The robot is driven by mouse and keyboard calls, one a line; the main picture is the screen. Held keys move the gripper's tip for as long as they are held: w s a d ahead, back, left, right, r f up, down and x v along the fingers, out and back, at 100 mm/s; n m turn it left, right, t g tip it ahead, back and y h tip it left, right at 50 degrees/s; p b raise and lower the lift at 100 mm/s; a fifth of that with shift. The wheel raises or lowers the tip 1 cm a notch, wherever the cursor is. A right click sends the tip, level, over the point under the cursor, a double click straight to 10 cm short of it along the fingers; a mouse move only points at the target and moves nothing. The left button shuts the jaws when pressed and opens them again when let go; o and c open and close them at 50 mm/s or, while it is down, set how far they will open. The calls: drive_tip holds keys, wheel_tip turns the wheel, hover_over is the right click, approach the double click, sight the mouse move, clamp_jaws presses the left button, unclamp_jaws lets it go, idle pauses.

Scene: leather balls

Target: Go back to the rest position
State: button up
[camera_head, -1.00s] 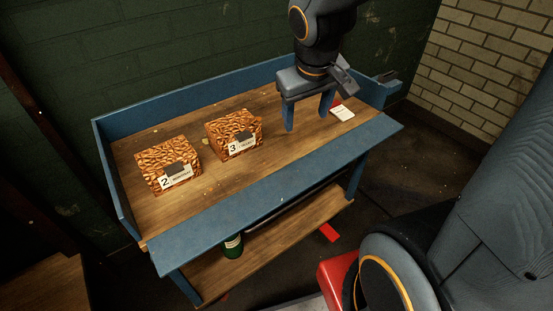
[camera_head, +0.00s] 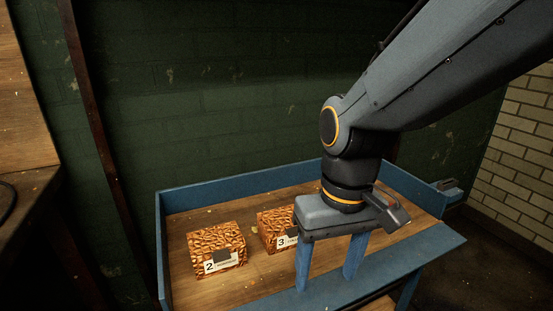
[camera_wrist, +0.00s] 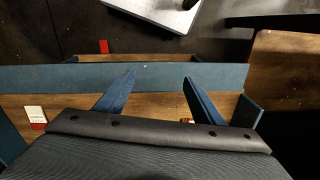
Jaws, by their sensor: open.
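My gripper (camera_head: 327,285) is open and empty, with its two blue fingers apart and pointing down near the front edge of the blue workbench (camera_head: 180,197). In the wrist view the fingers (camera_wrist: 157,84) show spread over the bench's blue front board (camera_wrist: 100,78). A patterned box labelled 2 (camera_head: 216,250) stands on the wooden top at the left. A similar box labelled 3 (camera_head: 274,232) stands to its right, partly hidden behind my gripper. Nothing is between the fingers.
A white and red card (camera_wrist: 36,116) lies on the bench top in the wrist view. Raised blue boards edge the bench. A brick wall (camera_head: 525,150) stands at the right and a dark green wall (camera_head: 200,100) behind. The floor in front is partly visible.

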idle(0.3)
drive_tip(key=d+r+m+p, duration=0.2)
drive_tip(key=d+r+p, duration=0.6)
drive_tip(key=p, duration=0.7)
drive_tip(key=shift+d+m+h, duration=0.25)
drive_tip(key=shift+m+h, duration=0.05)
